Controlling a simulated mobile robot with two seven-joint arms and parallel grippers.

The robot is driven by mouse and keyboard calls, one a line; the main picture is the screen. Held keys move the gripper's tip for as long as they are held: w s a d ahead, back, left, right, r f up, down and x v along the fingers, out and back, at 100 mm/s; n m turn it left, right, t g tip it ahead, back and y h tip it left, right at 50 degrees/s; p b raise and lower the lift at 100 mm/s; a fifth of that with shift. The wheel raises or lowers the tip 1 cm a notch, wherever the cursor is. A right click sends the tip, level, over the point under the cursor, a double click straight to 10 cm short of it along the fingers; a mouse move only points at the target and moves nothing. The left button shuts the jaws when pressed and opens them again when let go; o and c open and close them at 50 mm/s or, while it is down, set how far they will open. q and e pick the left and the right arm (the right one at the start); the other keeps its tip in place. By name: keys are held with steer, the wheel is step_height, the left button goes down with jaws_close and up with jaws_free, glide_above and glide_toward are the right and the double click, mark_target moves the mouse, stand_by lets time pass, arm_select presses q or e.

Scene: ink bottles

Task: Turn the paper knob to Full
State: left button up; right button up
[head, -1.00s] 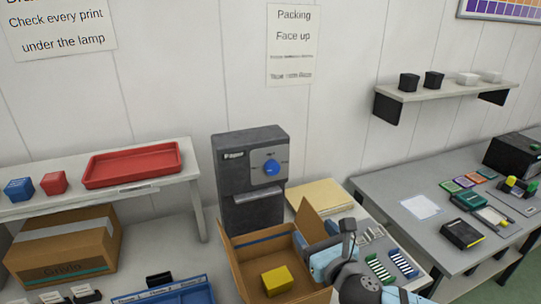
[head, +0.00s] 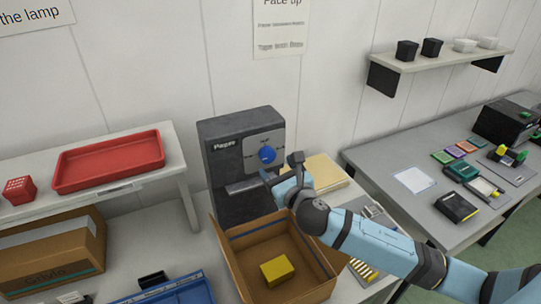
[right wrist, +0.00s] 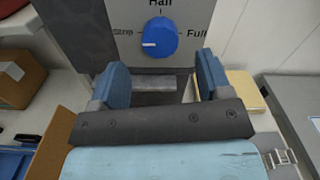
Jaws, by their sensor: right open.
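The blue paper knob (head: 267,155) sits on a light grey plate on the front of the dark grey paper machine (head: 225,165). In the right wrist view the knob (right wrist: 160,38) has its white mark at the left, toward the label Strip. Half is written above it and Full to its right. My right gripper (head: 282,172) is in front of the machine, just below and to the right of the knob. In the right wrist view its blue fingers (right wrist: 162,78) are wide apart and empty, with the knob beyond and between them, not visibly touched. My left gripper is out of view.
An open cardboard box (head: 235,262) with a yellow block (head: 277,270) stands below the machine. A stack of tan paper (head: 328,172) lies to its right. A red tray (head: 108,161) is on the left shelf. A grey table (head: 385,170) stands at the right.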

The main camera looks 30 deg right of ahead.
mark_target(269, 157)
steer(key=shift+w+d+p, duration=0.15)
steer(key=shift+w+p, duration=0.2)
steer(key=shift+w, duration=2)
steer(key=c, duration=0.9)
